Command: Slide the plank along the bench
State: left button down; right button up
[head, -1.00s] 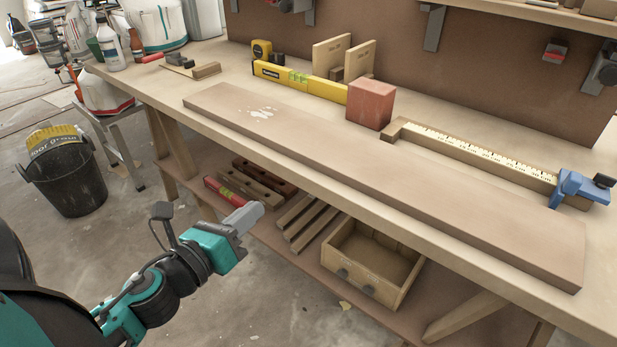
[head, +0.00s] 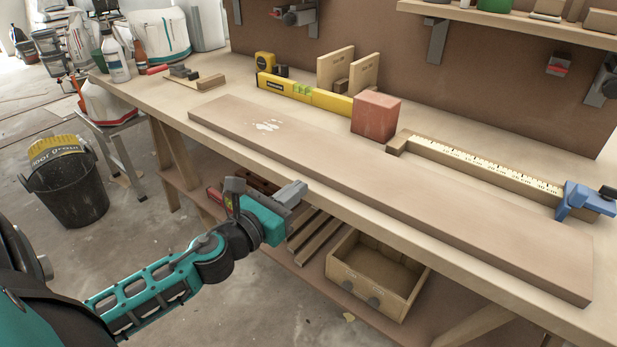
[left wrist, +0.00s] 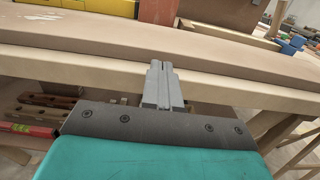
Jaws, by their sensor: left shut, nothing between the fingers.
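The plank (head: 330,165) is a long light-brown board lying flat along the bench (head: 130,88), with a white paint splotch near its left end. It also crosses the left wrist view (left wrist: 90,40). My left gripper (head: 294,192) is shut and empty. It is in front of the bench's front edge, apart from the plank as far as the head view shows. In the left wrist view its closed fingers (left wrist: 163,82) point toward the bench edge and the plank. My right gripper is in neither view.
Behind the plank are a reddish block (head: 376,117), a yellow level (head: 300,92) and a ruler strip (head: 480,163) with a blue clamp (head: 580,200) at its right end. Below the bench is an open wooden drawer (head: 375,285). A black bucket (head: 75,190) stands left.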

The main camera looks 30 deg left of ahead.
aim_at(318, 173)
pick_arm(q)
jog(key=shift+w+d, duration=0.15)
jog(key=shift+w, duration=2.05)
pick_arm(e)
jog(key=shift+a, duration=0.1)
pick_arm(q)
jog(key=shift+w, duration=0.2)
jog(key=shift+w+d+p, duration=0.1)
jog(key=shift+w+p, duration=0.25)
jog(key=shift+w, duration=0.65)
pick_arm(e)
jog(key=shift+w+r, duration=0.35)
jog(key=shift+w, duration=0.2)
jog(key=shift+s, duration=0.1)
